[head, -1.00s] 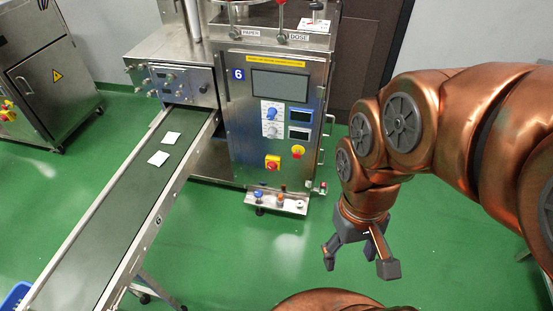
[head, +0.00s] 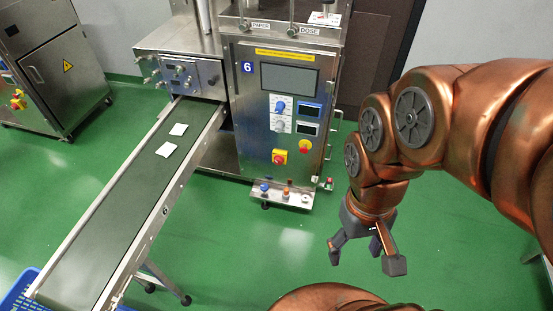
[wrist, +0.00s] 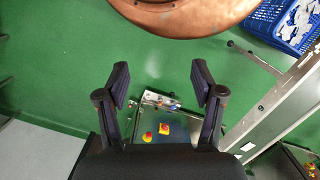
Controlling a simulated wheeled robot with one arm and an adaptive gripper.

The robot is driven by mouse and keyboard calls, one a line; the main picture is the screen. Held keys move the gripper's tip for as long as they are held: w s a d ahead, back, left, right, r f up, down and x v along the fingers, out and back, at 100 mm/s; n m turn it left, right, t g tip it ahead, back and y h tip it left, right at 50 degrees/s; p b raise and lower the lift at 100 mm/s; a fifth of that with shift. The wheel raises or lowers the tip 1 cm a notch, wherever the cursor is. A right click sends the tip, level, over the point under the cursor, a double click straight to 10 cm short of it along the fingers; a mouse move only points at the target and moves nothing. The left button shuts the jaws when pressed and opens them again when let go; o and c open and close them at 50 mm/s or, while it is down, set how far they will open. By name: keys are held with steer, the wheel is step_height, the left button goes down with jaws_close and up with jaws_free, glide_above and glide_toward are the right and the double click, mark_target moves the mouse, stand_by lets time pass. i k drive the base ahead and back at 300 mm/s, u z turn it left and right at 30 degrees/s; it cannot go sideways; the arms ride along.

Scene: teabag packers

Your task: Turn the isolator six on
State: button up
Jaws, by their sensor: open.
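Machine six, a steel cabinet with a blue "6" label (head: 248,67), stands at the centre of the head view. Its isolator (head: 280,157) is a red knob on a yellow plate, low on the front panel. It also shows in the wrist view (wrist: 164,127), small, between my fingers. The knob's exact angle is too small to tell. A red button on yellow (head: 305,146) sits up and to the right of it. My gripper (head: 368,262) is open and empty, in front of the machine and to its right, pointing down in the head view. It touches nothing.
A conveyor (head: 110,200) with two white teabags (head: 166,149) runs from the machine to the lower left. A blue basket (head: 22,290) stands at its end. A small shelf with knobs (head: 283,198) juts from the machine's base. Green floor in front is clear.

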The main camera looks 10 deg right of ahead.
mark_target(278, 160)
steer(key=z, duration=1.2)
steer(key=i, duration=0.7)
steer(key=u, duration=2.35)
